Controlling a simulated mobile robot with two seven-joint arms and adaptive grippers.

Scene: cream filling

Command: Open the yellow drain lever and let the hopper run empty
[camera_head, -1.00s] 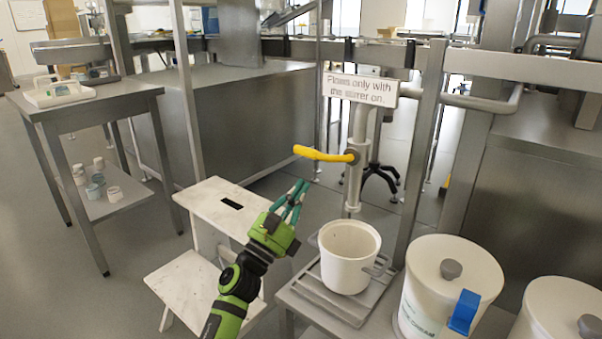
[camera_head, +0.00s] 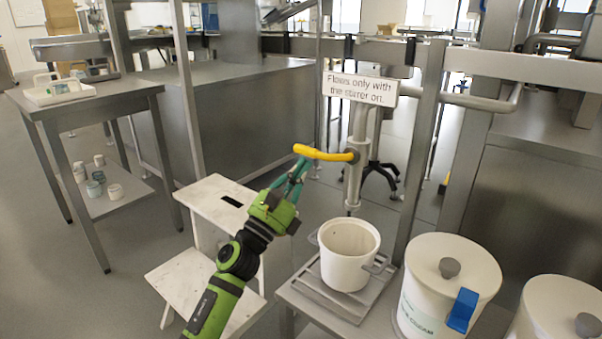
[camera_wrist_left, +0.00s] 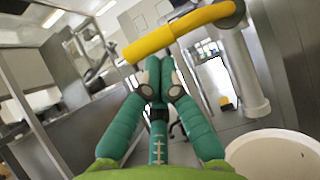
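The yellow drain lever (camera_head: 325,154) sticks out to the left, nearly level, from the upright drain pipe (camera_head: 356,178). It crosses the top of the left wrist view (camera_wrist_left: 178,34). My left gripper (camera_head: 298,168) is just under the lever's free end. In the left wrist view its fingertips (camera_wrist_left: 160,78) are drawn together, with nothing visible between them. They are at the lever's lower edge; I cannot tell whether they touch it. A white pot (camera_head: 348,262) stands below the pipe outlet. The hopper itself is not clearly visible. My right gripper is not in view.
A sign (camera_head: 360,89) on the frame says it flows only with the stirrer on. Lidded white tubs (camera_head: 449,280) stand right of the pot. A white step stool (camera_head: 205,200) stands behind my left arm. A steel side table (camera_head: 130,90) is at the left.

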